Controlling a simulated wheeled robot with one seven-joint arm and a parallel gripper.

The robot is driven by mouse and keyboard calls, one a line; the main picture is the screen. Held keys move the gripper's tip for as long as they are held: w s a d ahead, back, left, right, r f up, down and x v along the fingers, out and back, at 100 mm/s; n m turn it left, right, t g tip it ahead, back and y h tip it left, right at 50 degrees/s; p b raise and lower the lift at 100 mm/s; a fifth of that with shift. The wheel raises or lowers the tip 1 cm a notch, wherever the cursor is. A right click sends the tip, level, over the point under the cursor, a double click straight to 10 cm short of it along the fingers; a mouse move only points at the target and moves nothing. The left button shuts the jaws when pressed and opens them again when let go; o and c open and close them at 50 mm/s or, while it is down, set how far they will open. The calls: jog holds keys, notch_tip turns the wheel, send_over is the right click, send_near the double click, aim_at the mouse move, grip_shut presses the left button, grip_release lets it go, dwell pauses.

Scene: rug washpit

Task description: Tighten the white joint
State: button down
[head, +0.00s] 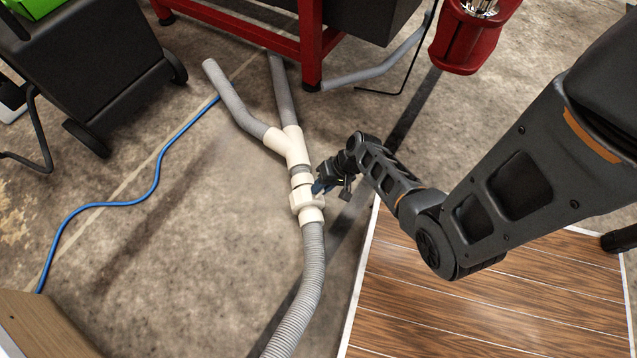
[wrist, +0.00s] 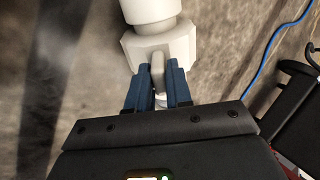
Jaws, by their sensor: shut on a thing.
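The white joint (head: 306,199) sits in the line of grey hose on the floor, below a white Y-piece (head: 289,146). It also shows in the wrist view as a faceted white collar (wrist: 172,42) with a lug (wrist: 157,66) standing out from it. My gripper (head: 318,188) reaches the joint from the right. In the wrist view its blue fingers (wrist: 158,82) stand on either side of the lug and are shut on it. The threads inside the joint are hidden.
Ribbed grey hose (head: 311,275) runs down from the joint. Two grey hoses lead up from the Y-piece towards a red frame (head: 310,45). A blue cable (head: 150,190) lies left. A wooden platform (head: 480,295) is at lower right. Open concrete lies left of the joint.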

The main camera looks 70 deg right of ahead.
jog(key=shift+s+f, duration=0.1)
dwell(0.3)
jog(key=c, duration=1.1)
grip_release()
jog(key=p+v, duration=0.3)
jog(key=v, duration=0.4)
jog(key=shift+s+d+r+p, duration=0.15)
jog(key=shift+s+r+p, duration=0.15)
jog(key=shift+p, duration=0.1)
